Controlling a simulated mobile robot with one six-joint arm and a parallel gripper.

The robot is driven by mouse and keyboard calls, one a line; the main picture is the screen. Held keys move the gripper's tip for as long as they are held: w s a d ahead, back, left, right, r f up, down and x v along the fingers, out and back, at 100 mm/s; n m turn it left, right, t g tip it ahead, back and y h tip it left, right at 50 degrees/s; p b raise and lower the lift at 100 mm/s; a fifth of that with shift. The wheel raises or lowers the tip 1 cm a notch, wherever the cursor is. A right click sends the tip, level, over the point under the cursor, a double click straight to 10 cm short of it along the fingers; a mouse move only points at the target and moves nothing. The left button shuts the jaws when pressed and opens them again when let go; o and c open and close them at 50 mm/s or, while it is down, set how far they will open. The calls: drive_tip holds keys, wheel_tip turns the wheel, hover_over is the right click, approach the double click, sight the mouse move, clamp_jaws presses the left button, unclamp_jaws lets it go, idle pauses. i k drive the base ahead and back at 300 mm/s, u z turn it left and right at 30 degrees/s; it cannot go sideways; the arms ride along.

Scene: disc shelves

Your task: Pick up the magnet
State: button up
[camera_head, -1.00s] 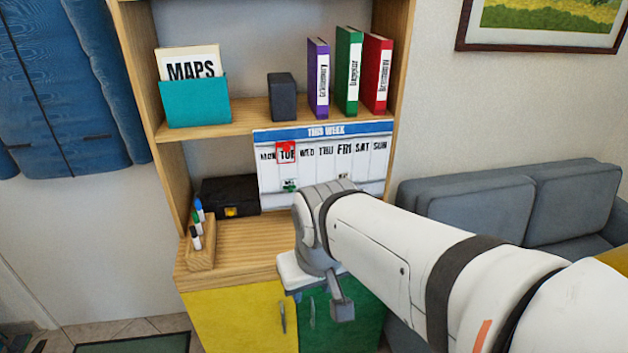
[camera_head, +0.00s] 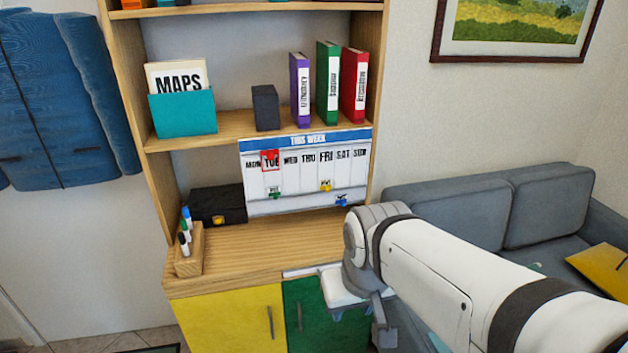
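A white weekly board (camera_head: 304,172) with a blue "THIS WEEK" header leans upright on the wooden counter. Small magnets sit on its lower part: a green one (camera_head: 275,193) under TUE, a yellow one (camera_head: 326,185) under FRI and a blue one (camera_head: 341,200) near the lower right edge. A red square frame (camera_head: 270,161) surrounds TUE. Which one is the task's magnet cannot be told. My gripper (camera_head: 362,312) is in front of the green cabinet door, below the counter edge and apart from the board. Its fingers are partly hidden, so their opening is unclear.
A black case (camera_head: 217,205) and a wooden marker holder (camera_head: 189,262) stand left of the board. The shelf (camera_head: 232,126) above holds a teal maps box, a dark block and three binders. The counter (camera_head: 250,245) before the board is clear. A grey sofa (camera_head: 458,210) stands right.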

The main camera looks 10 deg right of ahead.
sight(340, 199)
drive_tip(key=u, duration=0.05)
drive_tip(key=i, duration=1)
drive_tip(key=z, duration=0.1)
